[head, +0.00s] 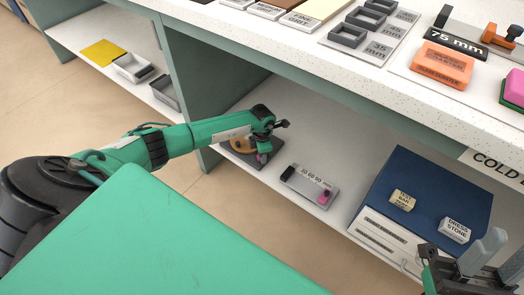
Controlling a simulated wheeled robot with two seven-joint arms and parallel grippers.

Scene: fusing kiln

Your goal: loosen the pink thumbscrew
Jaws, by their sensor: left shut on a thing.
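My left gripper (264,149) reaches down into the lower shelf bay, over a dark block with an orange round part (243,145). It is shut on a small pink piece, which looks like the pink thumbscrew (262,158), at the right side of that block. The fingers and wrist hide much of the piece. A second pink knob (325,195) sits on a grey bar marked 30 60 90 (308,184), to the right and apart from the gripper. My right gripper (492,256) is at the lower right, its grey fingers apart with nothing visible between them.
The white worktop (300,50) overhangs the shelf, with grey frames, a 75 mm block and an orange block on it. A blue-topped drawer box (425,187) with two small labelled blocks stands right on the shelf. A bay at left holds trays and a yellow sheet (102,53).

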